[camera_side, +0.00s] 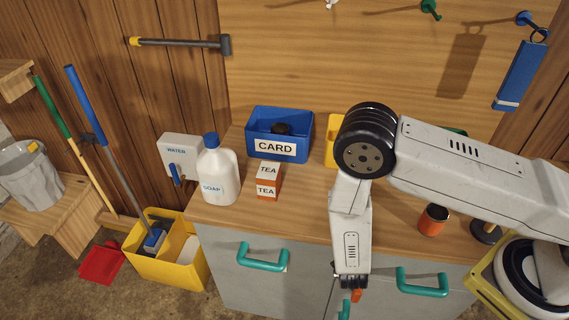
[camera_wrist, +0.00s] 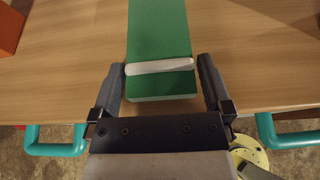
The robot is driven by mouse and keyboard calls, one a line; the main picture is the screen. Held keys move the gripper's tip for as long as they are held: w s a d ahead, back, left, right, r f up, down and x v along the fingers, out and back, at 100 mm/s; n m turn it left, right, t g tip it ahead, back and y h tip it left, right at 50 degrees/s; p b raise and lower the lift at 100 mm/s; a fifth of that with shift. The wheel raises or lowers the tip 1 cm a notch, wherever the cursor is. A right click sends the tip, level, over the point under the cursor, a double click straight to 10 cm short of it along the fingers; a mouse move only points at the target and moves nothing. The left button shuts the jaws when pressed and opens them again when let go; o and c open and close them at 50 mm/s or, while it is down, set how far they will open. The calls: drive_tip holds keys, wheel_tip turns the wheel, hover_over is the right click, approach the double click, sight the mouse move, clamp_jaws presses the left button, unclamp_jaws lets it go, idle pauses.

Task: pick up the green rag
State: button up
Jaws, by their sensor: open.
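The green rag (camera_wrist: 160,30) shows in the wrist view as a thick green piece with a white band across its near end. It seems to lie on the wooden counter, running up out of the picture. My gripper (camera_wrist: 163,70) is open, with one finger left and one right of the rag's near end. Small gaps show on both sides, and the height between fingers and rag is hard to tell. In the side view my gripper (camera_side: 352,284) points down near the counter's front edge. The rag is not clearly seen there; my arm covers that area.
Teal handles (camera_side: 262,257) stick out from the grey front. A blue banded piece (camera_side: 520,75) hangs at upper right.

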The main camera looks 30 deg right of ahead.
drive_tip(key=c, duration=1)
drive_tip(key=shift+o, duration=0.2)
drive_tip(key=shift+r, duration=0.15)
wheel_tip(320, 180, up, 18)
idle(0.4)
idle(0.5)
